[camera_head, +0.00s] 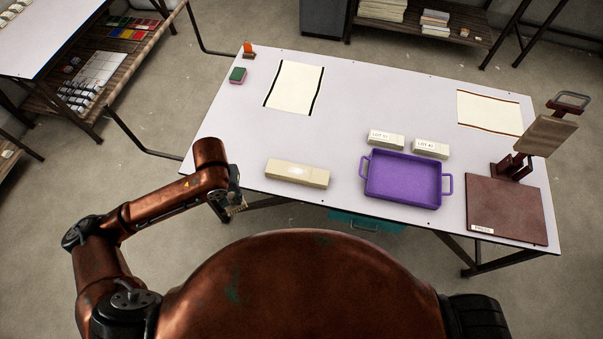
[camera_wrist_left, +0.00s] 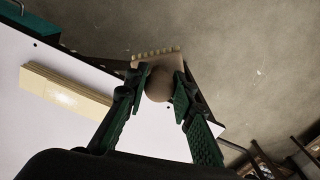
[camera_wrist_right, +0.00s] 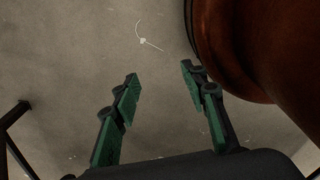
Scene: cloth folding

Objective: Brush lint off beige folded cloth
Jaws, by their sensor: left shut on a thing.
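The beige folded cloth (camera_head: 297,173) lies on the near part of the table, with a pale lint-like patch on its top. It also shows at the left of the left wrist view (camera_wrist_left: 66,91). My left gripper (camera_head: 232,203) is off the table's near left edge, left of the cloth and apart from it. In the left wrist view its fingers (camera_wrist_left: 161,84) are shut on the round knob of a tan brush (camera_wrist_left: 157,57) with a row of bristles. My right gripper (camera_wrist_right: 160,78) is open and empty over the floor, outside the head view.
A purple tray (camera_head: 403,196) stands right of the cloth, with two labelled beige blocks (camera_head: 385,141) behind it. A brown board (camera_head: 505,212) and a stand (camera_head: 510,167) are at the right. The middle is clear.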

